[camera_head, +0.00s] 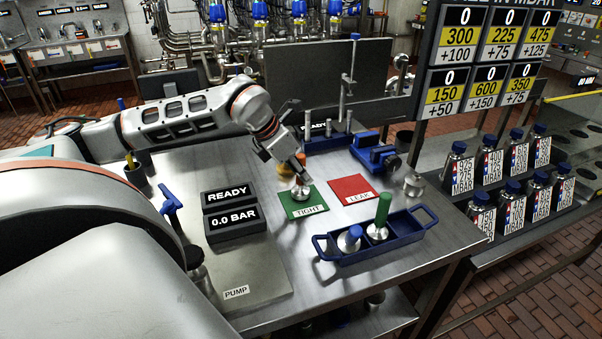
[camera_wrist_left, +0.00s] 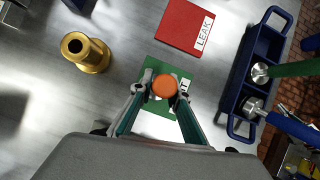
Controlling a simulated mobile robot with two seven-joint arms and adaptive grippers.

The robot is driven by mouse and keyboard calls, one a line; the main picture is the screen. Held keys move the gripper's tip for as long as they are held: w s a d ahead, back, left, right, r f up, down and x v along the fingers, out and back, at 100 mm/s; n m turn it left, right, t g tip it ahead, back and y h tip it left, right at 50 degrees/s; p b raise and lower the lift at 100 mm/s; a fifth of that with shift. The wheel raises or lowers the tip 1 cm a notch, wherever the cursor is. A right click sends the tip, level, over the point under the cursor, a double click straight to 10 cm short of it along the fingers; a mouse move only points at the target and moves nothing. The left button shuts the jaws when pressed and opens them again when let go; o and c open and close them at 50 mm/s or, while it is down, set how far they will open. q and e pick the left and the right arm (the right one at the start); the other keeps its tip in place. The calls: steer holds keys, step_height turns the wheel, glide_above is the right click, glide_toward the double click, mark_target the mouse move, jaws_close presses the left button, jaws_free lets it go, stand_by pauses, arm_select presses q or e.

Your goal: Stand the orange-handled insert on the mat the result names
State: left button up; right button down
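The orange-handled insert stands upright on the green TIGHT mat (camera_head: 291,211). In the head view its silver base (camera_head: 301,193) shows below my left gripper (camera_head: 301,168), and its handle is partly hidden. In the left wrist view the round orange handle top (camera_wrist_left: 165,86) lies between the fingertips of my left gripper (camera_wrist_left: 165,90). The fingers are close on both sides of the handle; whether they touch it I cannot tell. The red LEAK mat (camera_head: 354,190) lies to the right and is empty. My right gripper is not in view.
A blue tray (camera_head: 339,257) holds a blue-handled insert (camera_head: 350,239) and a green-handled insert (camera_head: 380,216). A brass fitting (camera_wrist_left: 86,52) stands close to the green mat. READY and 0.0 BAR displays (camera_head: 231,209) stand to the left. A blue vise (camera_head: 376,154) stands behind the red mat.

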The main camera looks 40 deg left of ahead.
arm_select(q)
steer(key=o, duration=0.4)
steer(key=shift+c, duration=0.2)
steer(key=shift+r, duration=0.25)
steer(key=b+v, duration=0.1)
steer(key=v, duration=1)
steer(key=shift+s+r, duration=0.25)
steer(key=shift+r, duration=0.05)
steer(key=shift+a, duration=0.1)
